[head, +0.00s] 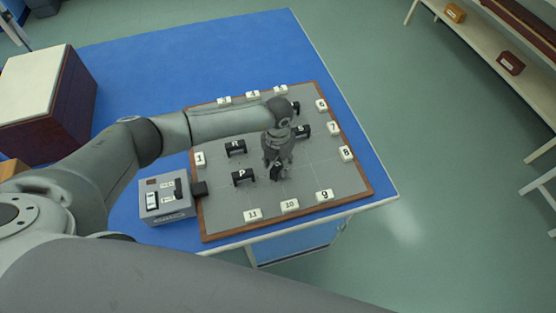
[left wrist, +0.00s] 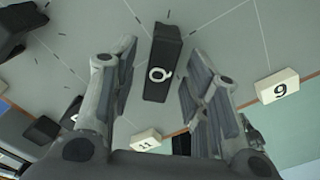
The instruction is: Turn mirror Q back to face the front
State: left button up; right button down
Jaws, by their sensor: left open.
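Mirror Q is a black block with a white letter Q; in the left wrist view mirror Q (left wrist: 163,62) lies between the spread fingers, with a visible gap on each side. It looks slightly tilted in that picture, its letter end toward me. My left gripper (head: 277,172) points down over the grey board (head: 225,215) and is open. In the head view the gripper covers most of mirror Q, so its facing is hard to tell there. The left gripper's fingers (left wrist: 158,95) also show in the left wrist view. My right gripper is not in view.
Black mirror P (head: 243,177) and mirror R (head: 236,148) stand left of the gripper; another black mirror (head: 303,131) stands to its right. White number blocks, such as 9 (head: 325,195), line the board. A grey box (head: 167,202) sits at the board's left edge.

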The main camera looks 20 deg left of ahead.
pick_arm(q)
grip_shut()
dwell(0.3)
jog(key=shift+w+f+m+b, duration=0.1)
jog(key=shift+f+m+b, duration=0.1)
jog(key=shift+m+b, duration=0.95)
jog(key=m+b, duration=0.3)
jog(key=b, duration=0.1)
jog(key=shift+m+b, duration=0.35)
jog(key=shift+r+m+b, duration=0.2)
jog(key=shift+m+b, duration=1.3)
